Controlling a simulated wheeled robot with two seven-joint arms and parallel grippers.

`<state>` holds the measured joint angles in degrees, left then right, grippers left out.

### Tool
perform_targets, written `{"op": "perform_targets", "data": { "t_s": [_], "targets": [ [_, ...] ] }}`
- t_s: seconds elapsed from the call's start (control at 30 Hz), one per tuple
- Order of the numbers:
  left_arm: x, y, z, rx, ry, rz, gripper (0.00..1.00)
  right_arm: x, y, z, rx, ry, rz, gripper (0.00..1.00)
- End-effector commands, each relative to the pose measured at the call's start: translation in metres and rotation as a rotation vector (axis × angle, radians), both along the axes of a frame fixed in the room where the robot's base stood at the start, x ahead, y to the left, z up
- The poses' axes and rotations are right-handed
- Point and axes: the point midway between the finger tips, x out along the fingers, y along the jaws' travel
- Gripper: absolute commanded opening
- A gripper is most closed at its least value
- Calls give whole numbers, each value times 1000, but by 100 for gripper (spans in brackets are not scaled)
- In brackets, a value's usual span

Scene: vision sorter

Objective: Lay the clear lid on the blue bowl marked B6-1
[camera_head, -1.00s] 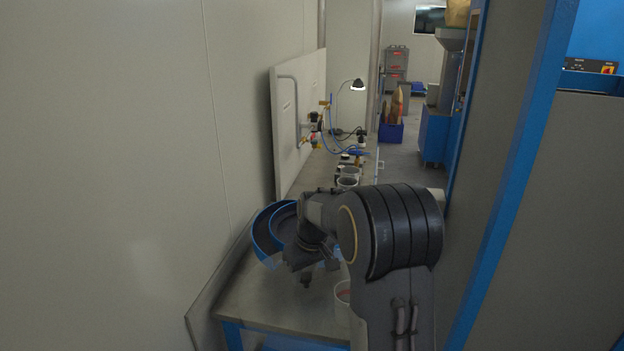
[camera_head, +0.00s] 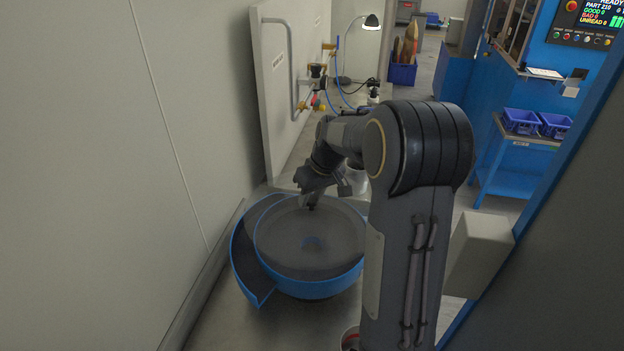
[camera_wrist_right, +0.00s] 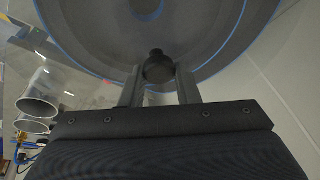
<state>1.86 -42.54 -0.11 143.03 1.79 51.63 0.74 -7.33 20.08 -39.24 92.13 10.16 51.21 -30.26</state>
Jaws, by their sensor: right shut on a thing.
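The blue bowl (camera_head: 307,289) stands on the grey bench, its round inside seen through a hazy, see-through disc. This is the clear lid (camera_head: 285,240), whose edge is hard to tell from the bowl's rim. My right gripper (camera_head: 310,203) is over the far part of the bowl, shut on the lid's dark knob. In the right wrist view the two fingers hold the black knob (camera_wrist_right: 158,68), with the blue-rimmed bowl (camera_wrist_right: 205,68) behind. I cannot tell whether the lid touches the rim. No B6-1 mark is legible. My left gripper is out of view.
A blue curved trough (camera_head: 245,262) wraps the bowl's left side. The wall (camera_head: 110,180) runs close on the left. A white panel (camera_head: 276,90) with pipes and valves stands behind. Pale cups (camera_wrist_right: 38,106) show in the right wrist view. A blue machine (camera_head: 580,70) is at the right.

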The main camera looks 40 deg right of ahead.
Motion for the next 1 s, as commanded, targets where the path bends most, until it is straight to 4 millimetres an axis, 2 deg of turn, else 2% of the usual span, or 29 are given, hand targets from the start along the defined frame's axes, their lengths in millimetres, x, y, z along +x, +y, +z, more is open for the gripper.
{"op": "perform_targets", "data": {
  "t_s": [0.27, 0.7, 1.0],
  "targets": [
    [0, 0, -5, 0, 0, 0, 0, 0, 0, -10, 1, -2, 1, 0],
    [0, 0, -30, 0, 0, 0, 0, 0, 0, -50, -1, -3, 1, 0],
    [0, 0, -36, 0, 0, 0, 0, 0, 0, -57, 1, -4, 0, 0]
  ]
}}
